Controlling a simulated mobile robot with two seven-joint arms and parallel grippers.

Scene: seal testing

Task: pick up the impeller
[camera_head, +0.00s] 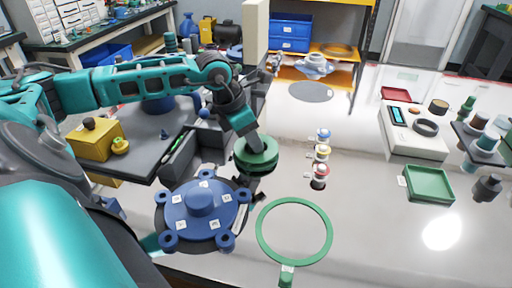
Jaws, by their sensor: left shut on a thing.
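My left gripper (253,141) comes down from above at the middle of the table and is shut on a green round part (262,157), which I take to be the impeller. The part looks like two stacked discs with a dark gap between them. My gripper hides the middle of its top. Its underside is hidden, so I cannot tell whether it touches anything below. My right gripper is not in view.
A blue lobed housing (200,199) with white labels stands just left below. A flat green ring (265,231) lies right of it. Small coloured-top bottles (320,171) stand to the right. A green tray (428,184) lies farther right.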

